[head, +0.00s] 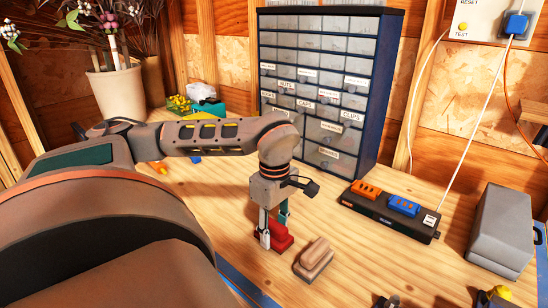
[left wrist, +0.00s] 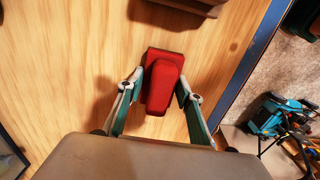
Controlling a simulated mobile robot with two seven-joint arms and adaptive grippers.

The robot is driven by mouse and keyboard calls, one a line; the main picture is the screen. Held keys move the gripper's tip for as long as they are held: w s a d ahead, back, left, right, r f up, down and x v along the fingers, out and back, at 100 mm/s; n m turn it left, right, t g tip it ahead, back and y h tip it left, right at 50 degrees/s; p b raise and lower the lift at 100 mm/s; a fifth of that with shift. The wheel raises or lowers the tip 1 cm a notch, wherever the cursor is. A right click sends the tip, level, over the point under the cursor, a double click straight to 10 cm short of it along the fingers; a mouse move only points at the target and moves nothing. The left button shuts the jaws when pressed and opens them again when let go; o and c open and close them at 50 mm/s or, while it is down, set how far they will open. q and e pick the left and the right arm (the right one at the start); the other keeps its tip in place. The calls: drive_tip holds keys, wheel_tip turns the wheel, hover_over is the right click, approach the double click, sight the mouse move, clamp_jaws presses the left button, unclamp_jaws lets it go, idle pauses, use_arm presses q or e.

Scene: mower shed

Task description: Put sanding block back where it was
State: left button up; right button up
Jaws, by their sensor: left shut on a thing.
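A red sanding block (head: 281,241) is between the fingers of my left gripper (head: 274,234). In the left wrist view the red block (left wrist: 161,86) has a raised grip on a wider base, and the two fingers (left wrist: 157,98) close on its sides. The block is at or just above the wooden bench top; I cannot tell whether it touches. A brown block (head: 314,259) of similar shape lies on the bench just right of it, apart from it. My right gripper is not in view.
A drawer cabinet (head: 322,85) stands behind. A black power strip (head: 391,211) with orange and blue parts lies to the right, near a grey box (head: 503,231). A potted plant (head: 117,93) is at the back left. Bare bench lies between the blocks and the cabinet.

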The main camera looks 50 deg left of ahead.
use_arm(q)
drive_tip(key=shift+f, duration=0.15)
drive_tip(key=o, duration=1.1)
drive_tip(key=shift+c, duration=0.2)
